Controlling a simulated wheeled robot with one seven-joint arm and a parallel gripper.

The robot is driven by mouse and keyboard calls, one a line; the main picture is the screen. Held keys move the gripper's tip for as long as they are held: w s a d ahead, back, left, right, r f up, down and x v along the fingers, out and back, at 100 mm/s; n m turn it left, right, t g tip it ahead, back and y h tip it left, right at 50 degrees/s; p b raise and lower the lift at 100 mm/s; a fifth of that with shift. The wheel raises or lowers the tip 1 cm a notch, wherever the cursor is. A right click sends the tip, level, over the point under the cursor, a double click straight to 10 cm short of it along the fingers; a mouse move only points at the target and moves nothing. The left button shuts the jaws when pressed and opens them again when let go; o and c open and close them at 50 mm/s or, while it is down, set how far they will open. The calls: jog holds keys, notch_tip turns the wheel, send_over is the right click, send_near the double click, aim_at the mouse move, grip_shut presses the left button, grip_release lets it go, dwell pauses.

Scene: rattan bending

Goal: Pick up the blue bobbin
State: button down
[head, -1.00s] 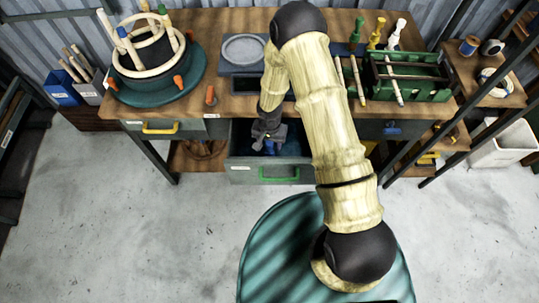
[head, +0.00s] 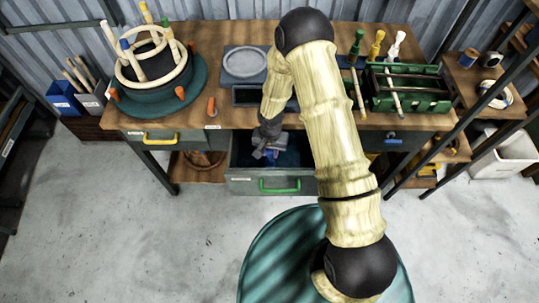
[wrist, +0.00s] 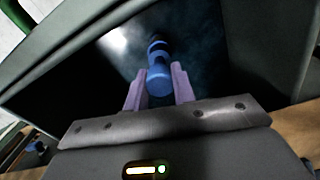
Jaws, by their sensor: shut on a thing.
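The blue bobbin (wrist: 158,78) shows in the wrist view between the two purple fingers of my gripper (wrist: 160,86). My gripper is shut on its near end. The bobbin's far part extends beyond the fingers over the dark drawer inside. In the head view my gripper (head: 266,150) is at the left part of the open drawer (head: 245,187), just behind its front. The bobbin is hardly distinguishable there, mostly hidden by my gripper. I cannot tell whether the bobbin touches the drawer floor.
The drawer's front carries a green handle (head: 280,186). Its walls stand close around my gripper, and the workbench top (head: 190,115) lies just behind. A round rattan frame (head: 150,70) stands at left, a green rack (head: 410,88) at right.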

notch_tip(320, 180, up, 8)
jog(key=shift+f, duration=0.1)
dwell(0.6)
